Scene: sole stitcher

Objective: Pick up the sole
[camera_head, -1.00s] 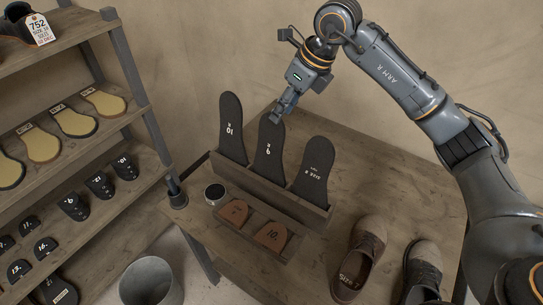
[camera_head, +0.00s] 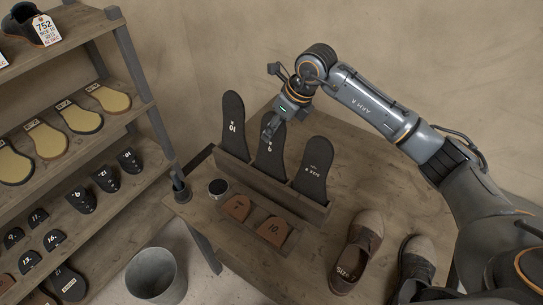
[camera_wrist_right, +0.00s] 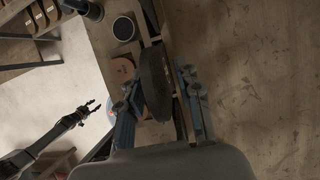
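Three dark soles stand upright in a wooden rack (camera_head: 262,185) on the workbench: the size 10 sole (camera_head: 233,120) at left, the size 9 sole (camera_head: 270,163) in the middle, the size 8 sole (camera_head: 313,172) at right. My right gripper (camera_head: 268,132) is at the upper part of the middle sole and hides some of it. In the right wrist view, the open fingers of this gripper (camera_wrist_right: 158,98) lie on both sides of a dark sole (camera_wrist_right: 154,75) seen edge-on, with gaps visible. My left gripper (camera_wrist_right: 93,105) shows small in that view, apart from the rack, its fingers seemingly spread.
Brown leather pieces (camera_head: 237,207) lie in a tray before the rack, beside a round tin (camera_head: 218,187). Shoes (camera_head: 357,252) stand at the bench's right. A shelf (camera_head: 150,165) with soles is at left; a bucket (camera_head: 152,276) stands on the floor.

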